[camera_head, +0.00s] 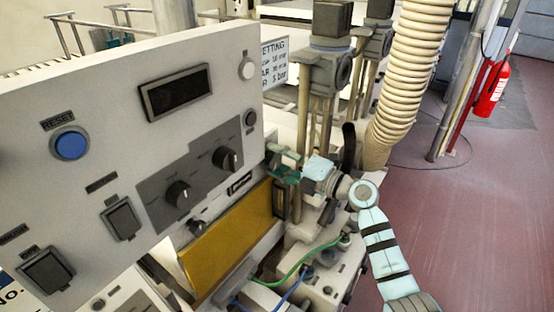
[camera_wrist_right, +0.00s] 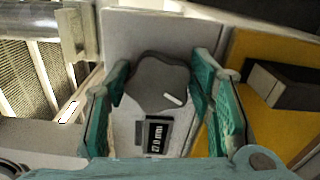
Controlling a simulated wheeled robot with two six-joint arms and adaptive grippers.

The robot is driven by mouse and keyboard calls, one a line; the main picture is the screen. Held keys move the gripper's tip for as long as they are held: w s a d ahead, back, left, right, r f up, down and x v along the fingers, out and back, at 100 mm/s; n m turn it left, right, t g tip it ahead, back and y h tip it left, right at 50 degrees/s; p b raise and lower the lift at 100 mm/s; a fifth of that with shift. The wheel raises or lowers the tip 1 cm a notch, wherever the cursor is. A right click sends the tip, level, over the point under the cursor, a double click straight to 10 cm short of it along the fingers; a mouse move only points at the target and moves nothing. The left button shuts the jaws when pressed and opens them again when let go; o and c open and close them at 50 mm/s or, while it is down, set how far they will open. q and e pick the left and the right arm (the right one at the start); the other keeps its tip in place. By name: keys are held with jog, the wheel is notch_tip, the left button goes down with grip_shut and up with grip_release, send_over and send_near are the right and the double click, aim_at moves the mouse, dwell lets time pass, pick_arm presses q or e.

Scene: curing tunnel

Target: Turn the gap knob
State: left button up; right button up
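The gap knob (camera_wrist_right: 160,82) is a dark grey, lobed knob with a short white mark pointing to the lower right in the right wrist view. It sits on a light grey face above a small dark readout (camera_wrist_right: 157,133) showing a value in mm. My right gripper (camera_wrist_right: 158,90) has its green fingers apart, one on each side of the knob; I cannot tell whether they touch it. In the head view my right gripper (camera_head: 285,167) is at the right end of the control panel, and I cannot make out the gap knob there. My left gripper is not in view.
The control panel (camera_head: 215,70) carries a blue reset button (camera_head: 70,144), dark knobs (camera_head: 227,158) and switches. A yellow panel (camera_head: 226,240) with a dark handle (camera_wrist_right: 282,85) is close beside the fingers.

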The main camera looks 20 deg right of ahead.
jog(key=shift+o, duration=1.4)
jog(key=shift+s+d, duration=0.1)
jog(key=shift+d, duration=0.05)
jog(key=v, duration=1.2)
jog(key=shift+a, duration=0.2)
